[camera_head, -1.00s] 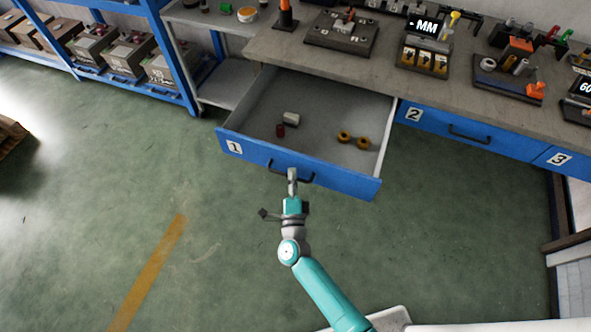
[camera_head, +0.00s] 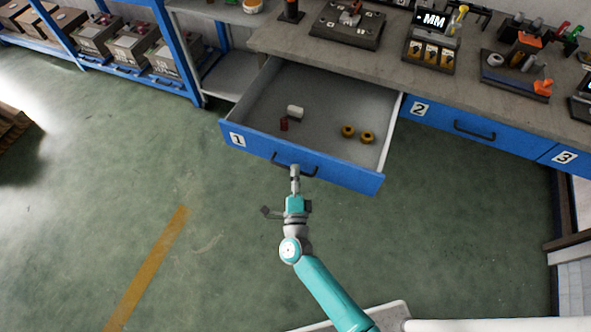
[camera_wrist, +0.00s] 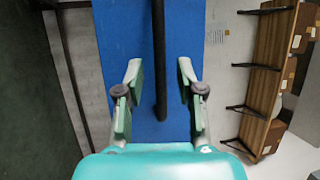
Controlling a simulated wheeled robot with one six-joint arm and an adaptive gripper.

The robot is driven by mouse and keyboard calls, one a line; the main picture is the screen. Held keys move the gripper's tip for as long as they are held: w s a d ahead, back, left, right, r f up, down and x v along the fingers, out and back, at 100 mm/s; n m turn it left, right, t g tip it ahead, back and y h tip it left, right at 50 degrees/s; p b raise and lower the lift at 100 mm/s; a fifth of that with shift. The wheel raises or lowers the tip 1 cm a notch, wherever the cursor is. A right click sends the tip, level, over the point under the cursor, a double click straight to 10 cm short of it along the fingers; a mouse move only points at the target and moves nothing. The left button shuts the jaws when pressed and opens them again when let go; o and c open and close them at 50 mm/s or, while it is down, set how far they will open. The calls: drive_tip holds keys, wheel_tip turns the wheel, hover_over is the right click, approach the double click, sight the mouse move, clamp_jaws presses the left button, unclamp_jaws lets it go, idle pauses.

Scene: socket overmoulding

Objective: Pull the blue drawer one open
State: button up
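The blue drawer marked 1 (camera_head: 340,174) is pulled well out from under the workbench, with its grey inside showing in the head view. Its dark handle (camera_head: 309,170) sits on the blue front. My gripper (camera_head: 295,168) is at the handle. In the wrist view my gripper (camera_wrist: 160,100) is open, with one finger on each side of the dark handle bar (camera_wrist: 160,60). Gaps show between the bar and both fingers. The blue drawer front (camera_wrist: 183,30) fills the area behind the bar.
The drawer holds a white block (camera_head: 295,111), a red piece (camera_head: 284,124) and two yellow-brown rings (camera_head: 357,133). Drawers 2 (camera_head: 455,130) and 3 (camera_head: 578,160) are shut. Tools stand on the workbench (camera_head: 290,40). Green floor (camera_head: 90,200) is clear at left.

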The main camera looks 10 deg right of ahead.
drive_tip(key=v, duration=1)
drive_tip(key=shift+s, duration=0.3)
drive_tip(key=shift+a+f, duration=0.1)
drive_tip(key=shift+f, duration=0.05)
drive_tip(key=s+d+r+n+g+y, duration=0.1)
drive_tip(key=s+d+r+n, duration=0.2)
drive_tip(key=s+r+n, duration=0.3)
drive_tip(key=s+d+r+n+g+y, duration=0.2)
drive_tip(key=s+r+n, duration=0.4)
drive_tip(key=s, duration=0.8)
drive_tip(key=s+d+r+n+g+y, duration=0.1)
drive_tip(key=s+d+r+n, duration=0.4)
drive_tip(key=s, duration=0.5)
drive_tip(key=r+n, duration=0.1)
drive_tip(key=n, duration=0.1)
drive_tip(key=shift+s+r+n+g, duration=0.2)
drive_tip(key=shift+r+n+g, duration=0.1)
drive_tip(key=shift+n, duration=0.1)
